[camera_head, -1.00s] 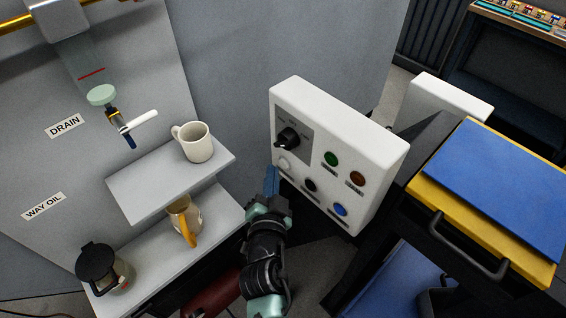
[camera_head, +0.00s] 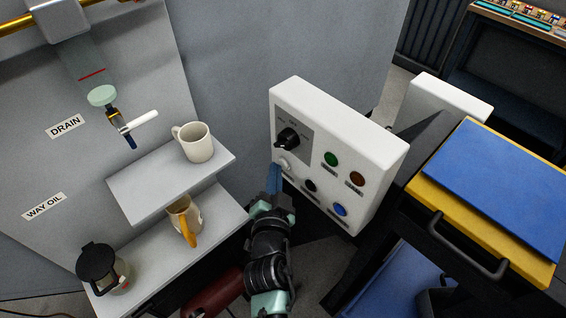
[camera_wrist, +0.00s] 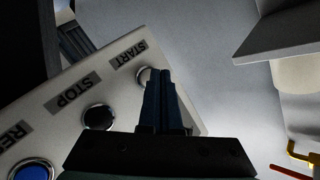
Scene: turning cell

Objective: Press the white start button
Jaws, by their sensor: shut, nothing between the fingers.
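The white start button (camera_head: 285,163) is at the lower left of the white control box (camera_head: 385,150), below the black rotary switch. In the wrist view the button (camera_wrist: 144,74) shows under the START label, partly hidden behind my fingertips. My gripper (camera_head: 274,170) is shut and empty, with its blue fingers pointing up at the panel just below and left of the button. In the wrist view my gripper (camera_wrist: 155,75) overlaps the right side of the button. I cannot tell whether the fingertips touch it.
The panel also holds a black button (camera_head: 310,186) labelled STOP, a blue button (camera_head: 340,209), a green one (camera_head: 331,159) and an amber one (camera_head: 357,178). A shelf with a white mug (camera_head: 195,142) is at left. A blue-topped cart (camera_head: 500,185) is at right.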

